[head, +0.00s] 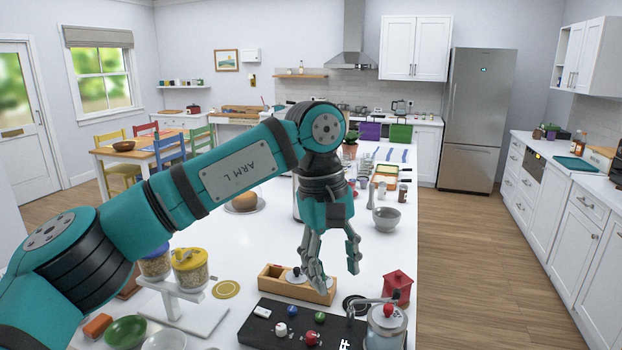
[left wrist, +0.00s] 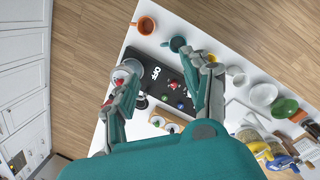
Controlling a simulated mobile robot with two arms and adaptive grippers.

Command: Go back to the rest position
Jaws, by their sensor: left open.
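My left gripper (head: 334,272) hangs from the teal left arm (head: 240,168) above the white counter, fingers pointing down, spread apart with nothing between them. In the head view it is in front of a wooden box (head: 268,282) holding small metal-topped items. In the left wrist view the open fingers of the left gripper (left wrist: 163,78) frame a black panel (left wrist: 158,90) marked "OFF", with coloured knobs. The fingers look apart from the things below. My right gripper is not in view.
Wooden floor (head: 465,260) is open to the right.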

